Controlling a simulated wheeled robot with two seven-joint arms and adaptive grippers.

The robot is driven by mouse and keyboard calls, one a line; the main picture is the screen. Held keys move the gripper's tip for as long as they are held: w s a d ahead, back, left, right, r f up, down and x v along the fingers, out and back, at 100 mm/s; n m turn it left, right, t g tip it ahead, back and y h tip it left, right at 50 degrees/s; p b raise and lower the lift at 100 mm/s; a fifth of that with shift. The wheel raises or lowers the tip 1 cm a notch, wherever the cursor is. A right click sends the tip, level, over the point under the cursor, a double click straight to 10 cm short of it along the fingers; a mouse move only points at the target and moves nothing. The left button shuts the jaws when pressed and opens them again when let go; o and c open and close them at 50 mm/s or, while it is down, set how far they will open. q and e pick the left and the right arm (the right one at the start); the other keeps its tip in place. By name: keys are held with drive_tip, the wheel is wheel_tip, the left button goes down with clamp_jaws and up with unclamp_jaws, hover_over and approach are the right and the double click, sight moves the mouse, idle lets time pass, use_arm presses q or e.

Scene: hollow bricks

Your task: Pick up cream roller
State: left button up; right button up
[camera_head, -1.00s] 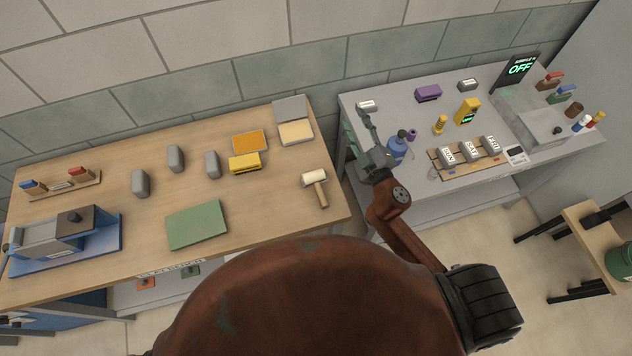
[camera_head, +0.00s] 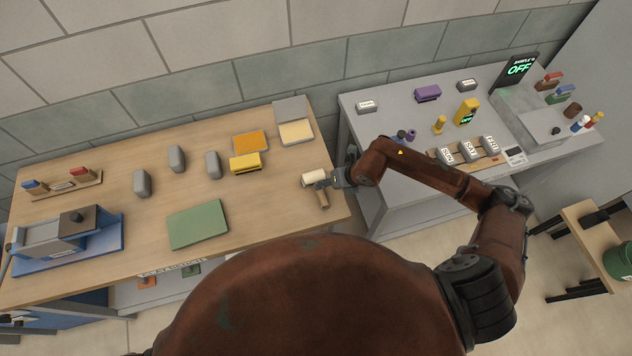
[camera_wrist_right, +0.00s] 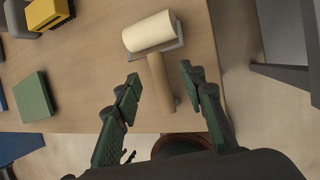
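The cream roller (camera_head: 314,177) lies near the right edge of the wooden table, its tan handle (camera_head: 322,199) pointing toward the front. It also shows in the right wrist view (camera_wrist_right: 148,31), with a grey frame and its handle (camera_wrist_right: 160,82) running down between my fingers. My right gripper (camera_head: 332,182) is at the roller in the head view. In the wrist view my right gripper (camera_wrist_right: 159,71) is open, one finger on each side of the handle, with a gap visible on both sides. My left gripper is not in view.
The wooden table (camera_head: 120,195) also holds a yellow block (camera_head: 245,163), a green pad (camera_head: 198,225) and several grey bricks, left of the roller. A grey table (camera_head: 420,208) stands to the right across a gap. The wood just left of the roller is clear.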

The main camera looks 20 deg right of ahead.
drive_tip(key=x, duration=0.3)
drive_tip(key=p+x, duration=0.1)
drive_tip(key=x, duration=0.1)
drive_tip(key=shift+w+a+f, duration=0.25)
drive_tip(key=shift+a, duration=0.1)
drive_tip(key=shift+c, duration=0.4)
clamp_jaws()
